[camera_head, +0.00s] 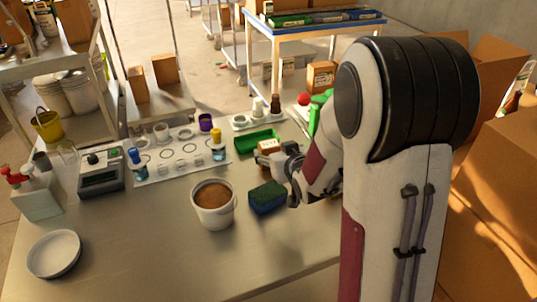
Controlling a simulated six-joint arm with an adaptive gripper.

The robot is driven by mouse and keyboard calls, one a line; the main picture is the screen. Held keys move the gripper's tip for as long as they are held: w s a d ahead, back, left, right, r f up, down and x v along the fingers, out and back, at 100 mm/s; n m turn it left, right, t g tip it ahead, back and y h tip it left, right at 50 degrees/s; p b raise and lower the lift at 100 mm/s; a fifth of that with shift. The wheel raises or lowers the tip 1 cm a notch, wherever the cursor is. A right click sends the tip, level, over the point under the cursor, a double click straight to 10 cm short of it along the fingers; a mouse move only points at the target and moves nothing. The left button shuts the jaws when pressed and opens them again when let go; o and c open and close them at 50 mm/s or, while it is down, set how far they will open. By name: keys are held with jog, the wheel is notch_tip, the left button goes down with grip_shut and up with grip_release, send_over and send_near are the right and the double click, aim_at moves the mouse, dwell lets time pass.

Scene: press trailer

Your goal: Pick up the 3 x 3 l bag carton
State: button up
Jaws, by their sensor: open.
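A small brown carton (270,148) with a pale label stands on the metal table, just behind my gripper. Its print is too small to read, and its lower right side is partly hidden by my gripper. Another brown carton (321,76) with a pale label stands farther back, beyond the table; I cannot tell by print which is the 3 x 3 l bag carton. My gripper (293,187) is low over the table, open, right of the blue-green sponge and in front of the small carton. My arm hides much of the right side.
The front of the table is clear, apart from a white dish (54,254).

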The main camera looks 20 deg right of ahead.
aim_at(272, 148)
jog(key=shift+w+d+f+t, duration=0.2)
jog(key=shift+w+f, duration=0.2)
jog(key=shift+f, duration=0.15)
jog(key=shift+w+d+f+t, duration=0.1)
jog(key=shift+w+d+f, duration=0.1)
jog(key=shift+w+f, duration=0.25)
jog(key=shift+f, duration=0.1)
jog(key=shift+x, duration=1.2)
jog(key=shift+w+f, duration=0.1)
jog(key=shift+x, duration=2.5)
jog(key=c, duration=1.3)
